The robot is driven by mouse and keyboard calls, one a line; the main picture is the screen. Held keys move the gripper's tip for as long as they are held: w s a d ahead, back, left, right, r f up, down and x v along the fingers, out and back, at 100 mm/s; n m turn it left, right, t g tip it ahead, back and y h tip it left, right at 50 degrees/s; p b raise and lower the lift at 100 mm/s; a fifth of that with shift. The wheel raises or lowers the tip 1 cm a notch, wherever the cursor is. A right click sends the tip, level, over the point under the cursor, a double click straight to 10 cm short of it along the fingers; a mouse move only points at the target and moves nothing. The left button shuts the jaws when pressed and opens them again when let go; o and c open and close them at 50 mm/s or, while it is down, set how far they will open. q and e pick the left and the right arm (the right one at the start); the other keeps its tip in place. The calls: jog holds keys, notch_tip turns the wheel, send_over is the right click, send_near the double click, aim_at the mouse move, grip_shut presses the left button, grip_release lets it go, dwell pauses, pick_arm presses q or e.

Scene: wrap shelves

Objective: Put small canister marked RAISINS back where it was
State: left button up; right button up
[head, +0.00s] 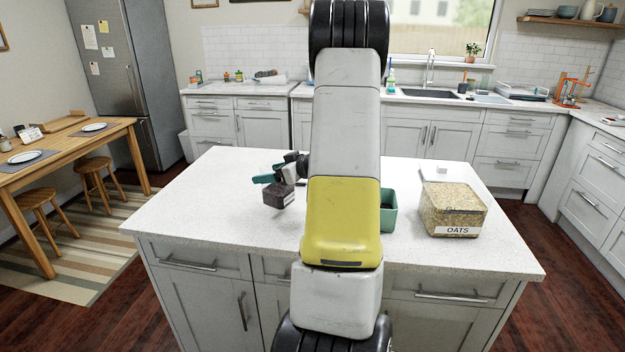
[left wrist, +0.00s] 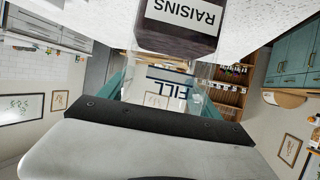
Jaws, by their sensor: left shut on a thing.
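The small RAISINS canister (head: 279,196) has dark contents and is near the left part of the white island top. In the left wrist view its dark body (left wrist: 178,40) and white RAISINS label show upside down at the top, with a clear part marked FILL below. My left gripper (head: 276,176) has teal fingers shut on the canister's upper part. The canister looks upright in the head view. I cannot tell whether its base touches the island top. My right gripper is not in view.
A large OATS canister (head: 452,211) stands on the right of the island top (head: 210,190). A teal container (head: 389,212) is partly hidden behind my arm, which covers the island's middle. The island's left end is clear.

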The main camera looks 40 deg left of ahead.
pick_arm(q)
jog(key=shift+w+a+f, duration=0.1)
jog(key=shift+f, duration=1.7)
jog(key=shift+f, duration=0.1)
jog(key=o, duration=1.8)
